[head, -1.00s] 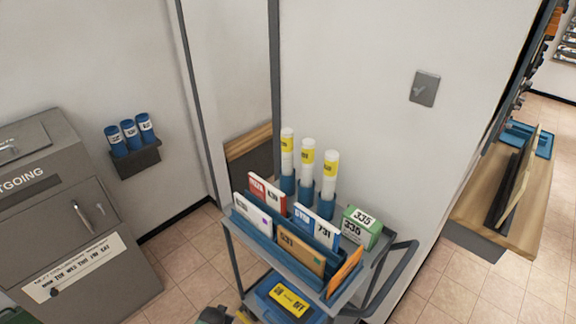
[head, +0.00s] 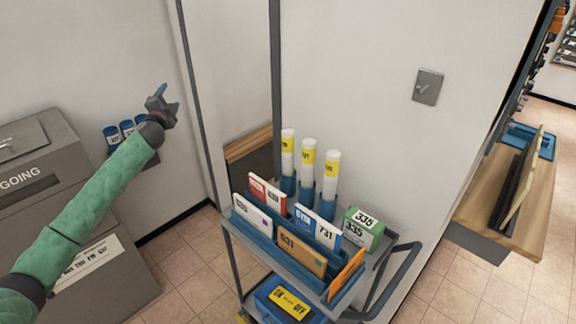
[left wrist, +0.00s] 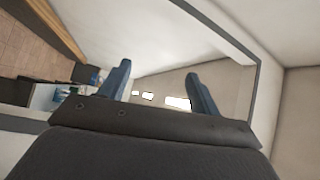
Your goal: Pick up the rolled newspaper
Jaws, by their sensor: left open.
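Three upright white rolls with yellow bands stand in blue cups at the back of a cart; these look like the rolled newspapers. They are a left roll (head: 288,153), a middle roll (head: 308,160) and a right roll (head: 331,173). My left gripper (head: 163,98) is open and empty, raised in front of the wall, left of the rolls and above their tops in the picture. In the left wrist view its two fingers (left wrist: 158,88) are spread apart with nothing between them. My right gripper is not in view.
The cart (head: 283,262) holds several upright mail pieces and a green-white box (head: 361,229). A grey outgoing mailbox (head: 60,165) stands left. Blue cylinders (head: 112,135) sit on a wall shelf, partly behind my left arm. A wooden counter (head: 530,220) is at right.

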